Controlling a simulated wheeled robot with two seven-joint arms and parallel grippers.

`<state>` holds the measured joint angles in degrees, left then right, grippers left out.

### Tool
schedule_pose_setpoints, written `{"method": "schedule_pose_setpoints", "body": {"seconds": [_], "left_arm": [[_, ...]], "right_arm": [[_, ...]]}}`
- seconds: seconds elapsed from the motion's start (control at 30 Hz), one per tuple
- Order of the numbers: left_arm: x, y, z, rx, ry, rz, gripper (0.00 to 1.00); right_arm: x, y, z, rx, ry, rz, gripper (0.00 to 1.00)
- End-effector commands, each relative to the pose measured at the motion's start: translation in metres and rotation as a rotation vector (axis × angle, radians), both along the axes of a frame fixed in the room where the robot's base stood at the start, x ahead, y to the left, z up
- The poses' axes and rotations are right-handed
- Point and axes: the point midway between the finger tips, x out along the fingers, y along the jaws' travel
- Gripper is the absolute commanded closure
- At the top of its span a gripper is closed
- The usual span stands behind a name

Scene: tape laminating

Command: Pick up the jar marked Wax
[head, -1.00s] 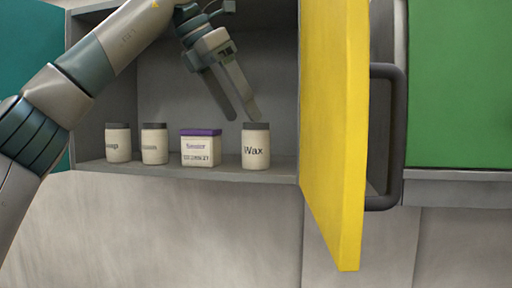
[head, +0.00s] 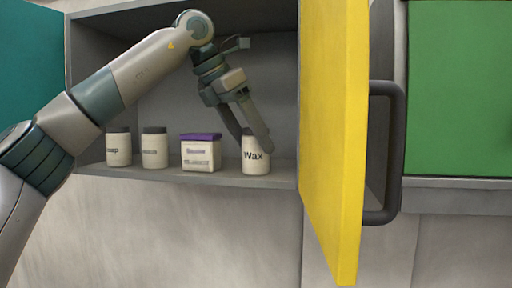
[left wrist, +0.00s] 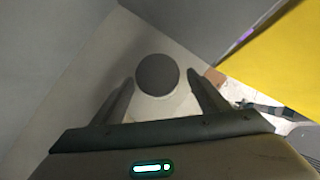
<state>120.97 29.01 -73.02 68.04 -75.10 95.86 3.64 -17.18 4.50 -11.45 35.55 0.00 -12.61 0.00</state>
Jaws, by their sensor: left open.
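The jar marked Wax (head: 255,158) is cream with a dark lid and stands upright on the cabinet shelf, rightmost in the row. My left gripper (head: 256,143) reaches down to it, its fingers at the height of the jar's upper part, one finger partly covering the lid and label. In the left wrist view the jar's dark round lid (left wrist: 157,74) lies between the spread fingertips of my left gripper (left wrist: 160,80). The gripper is open and does not visibly grip the jar. My right gripper is not in view.
A square container with a purple lid (head: 201,152) stands left of the Wax jar. Two more dark-lidded jars stand further left, one marked "oap" (head: 118,147). The open yellow door (head: 330,130) stands close on the right. The shelf (head: 220,178) has a front edge.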

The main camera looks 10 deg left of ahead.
Motion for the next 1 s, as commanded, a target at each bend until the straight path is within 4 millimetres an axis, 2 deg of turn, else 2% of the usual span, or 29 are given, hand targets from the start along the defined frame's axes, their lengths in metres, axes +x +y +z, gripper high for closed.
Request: {"method": "schedule_pose_setpoints", "body": {"seconds": [0.03,0.27,0.7,0.73,0.77,0.93,1.0], "left_arm": [[0.004,-0.002,-0.003,0.001,0.002,-0.001,0.32],[0.010,-0.010,-0.020,0.000,0.000,-0.001,0.32],[0.010,-0.010,-0.021,-0.001,0.000,-0.001,0.32],[0.010,-0.010,-0.021,-0.001,0.000,-0.001,0.34],[0.010,-0.010,-0.021,-0.001,0.000,-0.001,0.42],[0.010,-0.010,-0.021,-0.001,0.000,-0.001,0.82],[0.010,-0.010,-0.020,-0.002,-0.001,-0.001,0.83]], "right_arm": [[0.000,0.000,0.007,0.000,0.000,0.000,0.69],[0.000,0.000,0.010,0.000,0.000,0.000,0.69],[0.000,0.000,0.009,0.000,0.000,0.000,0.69],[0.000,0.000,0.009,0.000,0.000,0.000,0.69],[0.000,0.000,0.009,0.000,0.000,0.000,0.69],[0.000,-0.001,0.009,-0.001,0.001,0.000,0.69],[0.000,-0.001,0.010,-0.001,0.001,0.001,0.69]]}}
